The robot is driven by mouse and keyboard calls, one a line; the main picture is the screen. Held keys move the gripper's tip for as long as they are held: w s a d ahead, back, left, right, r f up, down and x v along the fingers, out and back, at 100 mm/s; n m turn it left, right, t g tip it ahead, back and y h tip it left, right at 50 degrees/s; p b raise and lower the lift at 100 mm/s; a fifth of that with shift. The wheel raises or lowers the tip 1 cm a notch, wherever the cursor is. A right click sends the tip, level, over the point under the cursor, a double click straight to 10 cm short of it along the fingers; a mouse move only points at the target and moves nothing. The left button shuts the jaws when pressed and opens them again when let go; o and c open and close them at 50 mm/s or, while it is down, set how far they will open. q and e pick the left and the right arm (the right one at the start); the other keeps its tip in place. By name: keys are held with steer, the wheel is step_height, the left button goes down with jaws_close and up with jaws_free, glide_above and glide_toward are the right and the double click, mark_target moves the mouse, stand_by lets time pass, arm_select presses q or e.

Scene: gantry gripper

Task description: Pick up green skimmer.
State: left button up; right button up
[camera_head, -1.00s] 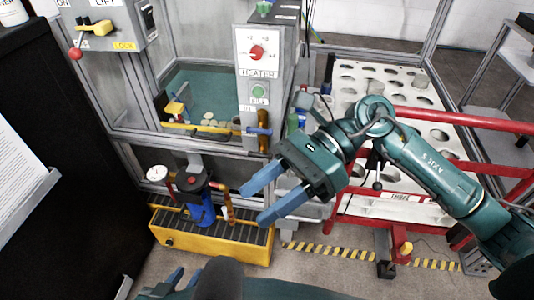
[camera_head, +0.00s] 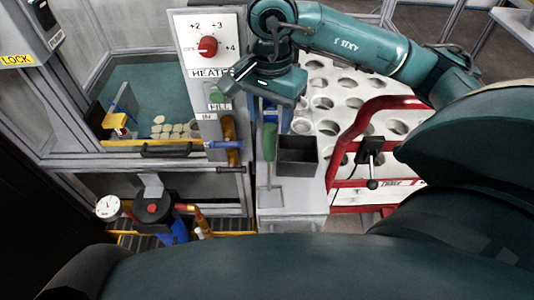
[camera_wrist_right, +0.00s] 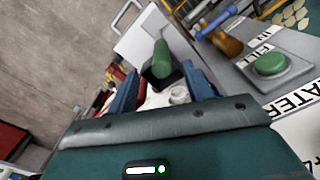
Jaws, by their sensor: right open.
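The green skimmer (camera_head: 269,142) has a green handle at the top and a thin metal shaft down to a flat plate. It stands upright at the small grey side shelf, left of a dark box. My right gripper (camera_head: 268,112) is open just above the handle, with its blue fingers pointing down. In the right wrist view, the green handle (camera_wrist_right: 161,57) appears between and just beyond the open fingers (camera_wrist_right: 158,75). I cannot tell whether they touch it. My left gripper is out of view.
The dark open box (camera_head: 298,157) is close on the right. The heater panel (camera_head: 209,45) and an orange-handled tool (camera_head: 230,138) are close on the left. A white tray with round holes (camera_head: 345,100) and a red rail (camera_head: 372,110) are at the right.

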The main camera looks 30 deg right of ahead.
mark_target(269, 143)
step_height(269, 143, down, 9)
steer(key=shift+w+r, duration=0.1)
steer(key=shift+r, duration=0.05)
stand_by(0.4)
steer(key=shift+c, duration=0.4)
steer(key=c, duration=0.9)
steer(key=shift+c, duration=0.3)
steer(key=shift+r, duration=0.1)
step_height(269, 143, up, 10)
